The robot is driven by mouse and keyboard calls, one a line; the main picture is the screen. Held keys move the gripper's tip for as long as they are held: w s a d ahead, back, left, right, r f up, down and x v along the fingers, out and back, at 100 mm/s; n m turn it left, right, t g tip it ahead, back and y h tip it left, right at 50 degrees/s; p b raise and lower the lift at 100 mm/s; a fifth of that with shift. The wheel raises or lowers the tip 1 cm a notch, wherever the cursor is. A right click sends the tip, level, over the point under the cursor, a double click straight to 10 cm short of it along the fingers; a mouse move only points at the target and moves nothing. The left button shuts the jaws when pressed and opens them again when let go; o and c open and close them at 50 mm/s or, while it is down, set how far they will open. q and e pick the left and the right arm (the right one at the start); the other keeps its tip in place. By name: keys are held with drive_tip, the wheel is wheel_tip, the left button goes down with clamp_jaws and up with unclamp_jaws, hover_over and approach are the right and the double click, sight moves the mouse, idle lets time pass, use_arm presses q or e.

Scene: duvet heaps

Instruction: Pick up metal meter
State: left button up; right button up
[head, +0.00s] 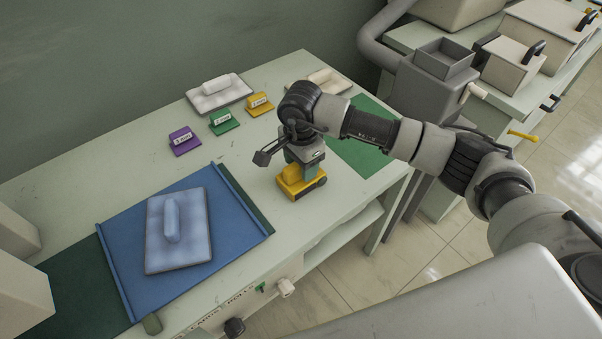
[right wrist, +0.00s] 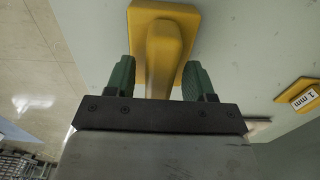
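In the right wrist view, the yellow handle (right wrist: 164,58) lies between the two green fingers of the right gripper (right wrist: 159,78). The fingers are open, with a gap on each side of the handle. The left gripper is not in view.
A blue tray (head: 112,262) holds a pale blue handled plate (head: 178,235). Purple (head: 184,145), green (head: 223,124) and yellow (head: 260,107) labelled blocks stand towards the back, near a white handled block (head: 219,95). A green mat (head: 362,160) lies at right.

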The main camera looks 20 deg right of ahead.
clamp_jaws()
